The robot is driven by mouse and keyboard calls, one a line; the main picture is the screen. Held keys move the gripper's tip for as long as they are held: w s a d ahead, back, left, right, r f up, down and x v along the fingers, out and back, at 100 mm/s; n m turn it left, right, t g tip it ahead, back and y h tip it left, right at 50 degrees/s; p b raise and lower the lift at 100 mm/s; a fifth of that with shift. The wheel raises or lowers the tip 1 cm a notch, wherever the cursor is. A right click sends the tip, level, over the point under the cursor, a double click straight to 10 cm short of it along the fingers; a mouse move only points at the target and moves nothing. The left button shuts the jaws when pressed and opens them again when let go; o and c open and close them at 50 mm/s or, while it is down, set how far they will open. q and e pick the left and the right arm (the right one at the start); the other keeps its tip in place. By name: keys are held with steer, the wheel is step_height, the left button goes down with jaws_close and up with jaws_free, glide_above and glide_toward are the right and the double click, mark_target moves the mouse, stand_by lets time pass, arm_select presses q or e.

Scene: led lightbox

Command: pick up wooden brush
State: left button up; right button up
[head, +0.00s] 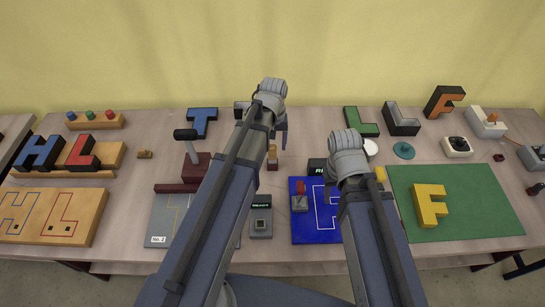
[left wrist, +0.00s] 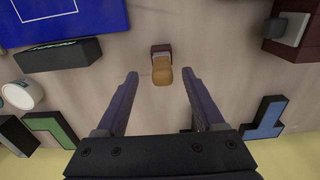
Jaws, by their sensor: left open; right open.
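A small upright piece with a rounded tan wooden handle and a dark reddish block, which looks like the wooden brush (head: 272,157), stands on the table near its middle. The left wrist view shows the brush (left wrist: 162,74) ahead of the gap between my left fingers, roughly centred and not touched. My left gripper (left wrist: 160,100) is open and empty, and the head view shows part of a left finger (head: 283,136) beside the brush.
A dark red stand with a lever (head: 196,166) is left of the brush, and a blue board (head: 318,233) lies to the right. A small wooden piece (head: 145,154) lies further left. Bare table surrounds the brush.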

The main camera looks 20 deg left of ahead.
mark_target(273, 152)
arm_select(q)
steer(key=shift+w+a+f+b, duration=0.1)
steer(key=shift+f+b, duration=1.25)
steer(key=shift+w+a+f+b, duration=0.1)
steer(key=shift+f+b, duration=1.2)
arm_select(e)
steer(key=shift+f, duration=2.65)
arm_select(q)
steer(key=shift+r, duration=0.1)
arm_select(e)
steer(key=shift+r, duration=0.1)
arm_select(q)
jaws_close()
